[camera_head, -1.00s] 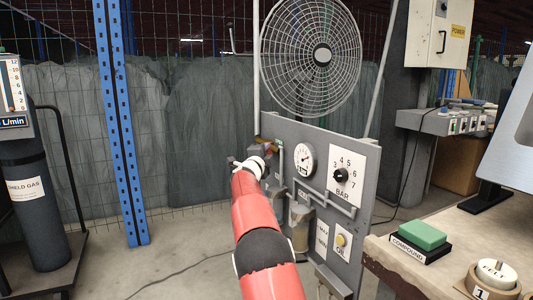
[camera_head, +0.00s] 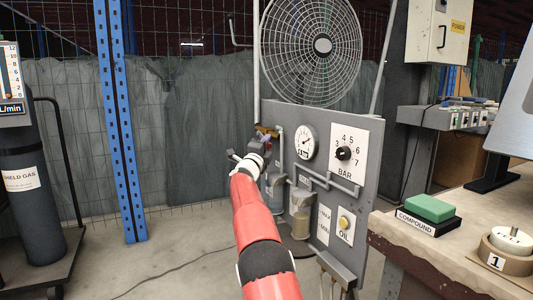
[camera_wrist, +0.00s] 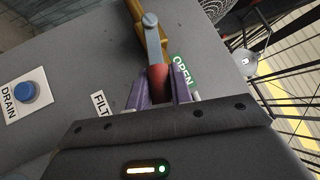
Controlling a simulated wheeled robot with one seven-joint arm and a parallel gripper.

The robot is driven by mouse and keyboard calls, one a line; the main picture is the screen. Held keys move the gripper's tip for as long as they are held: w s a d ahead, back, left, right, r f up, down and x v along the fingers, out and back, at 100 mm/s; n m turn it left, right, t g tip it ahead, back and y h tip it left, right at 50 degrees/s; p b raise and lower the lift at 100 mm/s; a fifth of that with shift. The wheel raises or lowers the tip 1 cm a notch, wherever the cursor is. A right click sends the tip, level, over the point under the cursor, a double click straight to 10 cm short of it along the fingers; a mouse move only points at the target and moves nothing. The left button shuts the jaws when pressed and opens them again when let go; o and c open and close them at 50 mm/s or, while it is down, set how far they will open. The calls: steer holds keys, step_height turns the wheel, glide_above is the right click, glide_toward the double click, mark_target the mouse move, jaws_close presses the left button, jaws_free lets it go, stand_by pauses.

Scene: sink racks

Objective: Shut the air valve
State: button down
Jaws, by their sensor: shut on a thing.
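The air valve has a brass body (camera_wrist: 147,20) on the grey panel and a flat metal lever with a red grip (camera_wrist: 158,77), seen in the wrist view. The lever runs from the screw at the top down between my purple fingers. My gripper (camera_wrist: 161,88) is shut on the red grip. A green OPEN label (camera_wrist: 182,71) sits just right of the grip. In the head view my gripper (camera_head: 260,142) is at the panel's left edge, by the brass valve (camera_head: 268,132), and largely hides the lever.
The panel (camera_head: 372,200) also carries a gauge (camera_head: 307,141), a BAR knob (camera_head: 344,153), pipes, bowls and an OIL button (camera_head: 344,222). A blue DRAIN button (camera_wrist: 26,91) shows in the wrist view. A workbench stands at right, a gas cylinder (camera_head: 32,205) at left, open floor between.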

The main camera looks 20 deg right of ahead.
steer(key=f+m+h, duration=0.1)
steer(key=m+h, duration=0.1)
steer(key=shift+w+f+m, duration=0.3)
steer(key=shift+w+f, duration=0.05)
steer(key=shift+f, duration=0.05)
steer(key=shift+w+f+m+g+h+p, duration=0.15)
steer(key=shift+f+m+g+h+p, duration=0.1)
steer(key=shift+m+h, duration=0.3)
steer(key=shift+w+f+m+g+h+p, duration=0.15)
steer(key=shift+m+g+h, duration=0.15)
steer(key=shift+m, duration=0.35)
steer(key=shift+h, duration=0.35)
steer(key=c, duration=1.3)
jaws_free()
steer(key=shift+o, duration=0.2)
steer(key=shift+a+f, duration=0.1)
steer(key=b+v, duration=0.4)
steer(key=v, duration=0.3)
steer(key=shift+s+a, duration=0.25)
